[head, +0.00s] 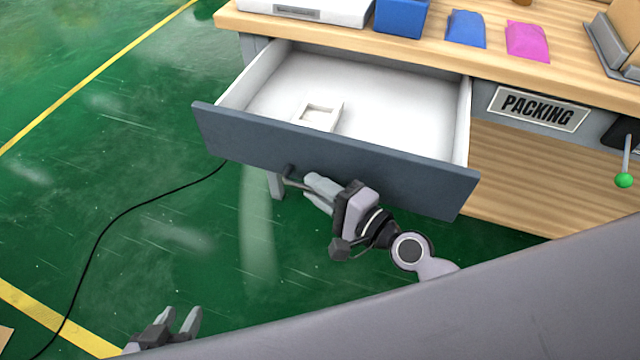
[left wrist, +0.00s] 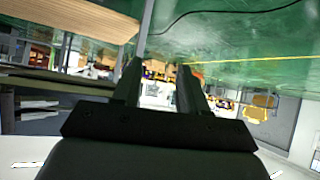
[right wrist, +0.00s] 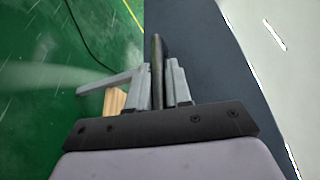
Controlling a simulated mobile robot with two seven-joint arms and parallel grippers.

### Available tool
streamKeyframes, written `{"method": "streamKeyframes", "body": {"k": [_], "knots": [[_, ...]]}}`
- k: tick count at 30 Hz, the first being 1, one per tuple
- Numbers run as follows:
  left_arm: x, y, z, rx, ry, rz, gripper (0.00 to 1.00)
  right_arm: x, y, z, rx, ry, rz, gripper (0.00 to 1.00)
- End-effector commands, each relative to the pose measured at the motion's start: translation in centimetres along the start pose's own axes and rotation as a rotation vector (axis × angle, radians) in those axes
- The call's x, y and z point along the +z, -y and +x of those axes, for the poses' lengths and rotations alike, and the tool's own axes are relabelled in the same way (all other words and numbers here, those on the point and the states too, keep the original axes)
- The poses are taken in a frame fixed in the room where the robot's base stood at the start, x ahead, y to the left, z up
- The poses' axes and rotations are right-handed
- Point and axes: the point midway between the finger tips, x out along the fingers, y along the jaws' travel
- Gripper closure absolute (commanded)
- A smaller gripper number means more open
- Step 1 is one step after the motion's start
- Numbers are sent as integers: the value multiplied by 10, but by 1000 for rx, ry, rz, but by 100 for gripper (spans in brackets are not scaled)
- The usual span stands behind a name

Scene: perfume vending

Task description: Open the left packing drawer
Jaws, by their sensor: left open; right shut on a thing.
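The left packing drawer (head: 335,165) is pulled well out of the workbench in the head view. Its front is dark grey-blue and its inside is white. A small white tray-like piece (head: 331,116) lies inside it. My right gripper (head: 308,184) is shut on the drawer's handle (head: 290,174) at the front's lower edge. In the right wrist view the fingers close around the dark handle bar (right wrist: 158,70), with the drawer front (right wrist: 235,75) beside them. My left gripper (head: 182,320) is open and empty, low over the floor; its parted fingers show in the left wrist view (left wrist: 158,85).
The wooden bench top (head: 440,50) carries a blue box (head: 401,18), a blue packet (head: 466,28) and a pink packet (head: 527,40). A PACKING sign (head: 538,108) is right of the drawer.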

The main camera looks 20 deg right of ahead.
Motion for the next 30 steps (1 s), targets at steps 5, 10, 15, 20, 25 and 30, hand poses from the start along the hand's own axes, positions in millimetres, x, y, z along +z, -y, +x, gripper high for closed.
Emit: {"method": "streamKeyframes", "body": {"k": [5, 10, 15, 20, 25, 30], "knots": [[0, -1, 0, 2, -1, 0, 57, -1, 0, 0, 1, -3, 0, 60], [-2, -2, 1, 4, -5, 1, 57, -1, 0, 0, 1, -2, 0, 60], [-4, -2, 2, 5, -9, 2, 57, -1, -1, -3, 1, -1, 0, 60], [-4, -2, 3, 6, -11, 4, 57, -1, -2, -21, 4, -1, -1, 60], [-4, -4, 5, 11, -17, 8, 57, -1, -2, -48, 4, -1, -2, 60], [-6, -8, 6, 19, -25, 15, 57, -1, -2, -65, 3, -2, -1, 60]]}}
